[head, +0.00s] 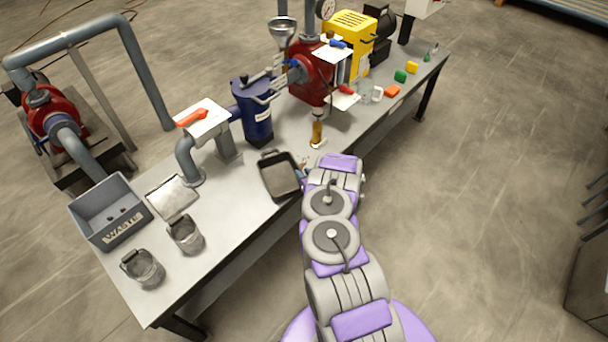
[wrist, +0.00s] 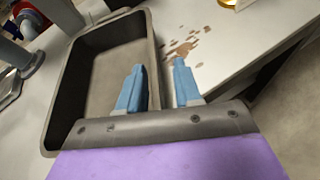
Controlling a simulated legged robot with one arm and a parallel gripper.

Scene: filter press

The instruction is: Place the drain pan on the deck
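The drain pan (head: 280,177) is a dark, rectangular, open pan with a handle at its far end. It appears to rest on the grey deck (head: 235,190) near the front edge, and it looks empty. In the wrist view the pan (wrist: 75,95) fills the left side. My gripper (wrist: 158,75) has two blue fingers set apart, one inside the pan and one outside, around its right wall. Small gaps seem to show between fingers and wall. In the head view my gripper is mostly hidden by my arm, beside the pan's right side.
Brown stains (wrist: 180,48) mark the deck right of the pan. A blue cylindrical strainer (head: 253,110) and an amber-filled tube (head: 317,130) stand behind.

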